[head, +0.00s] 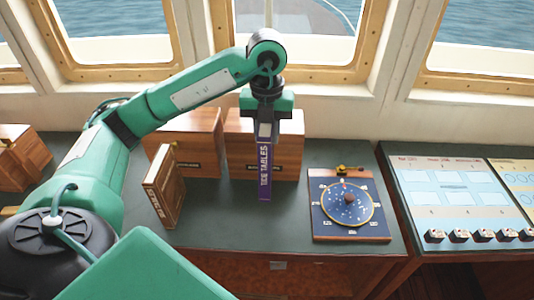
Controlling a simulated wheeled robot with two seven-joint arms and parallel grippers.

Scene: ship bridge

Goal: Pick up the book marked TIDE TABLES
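The book marked TIDE TABLES (265,172) is a narrow purple volume standing upright, its lettered spine facing me. It is in the middle of the head view, in front of a wooden box. My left gripper (266,135) points straight down over it, with its dark fingers close against both sides of the book's upper part. It looks shut on the book. The fingers hide part of the book's top. I cannot tell whether the book's lower edge touches the dark green counter top (225,232). My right gripper is not in view.
A brown book (160,187) stands to the left. Wooden boxes (290,150) stand behind the purple book, (195,135) behind the brown one, and at the far left. A blue dial instrument (347,207) lies to the right, beside a chart console (455,200). The counter's front is clear.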

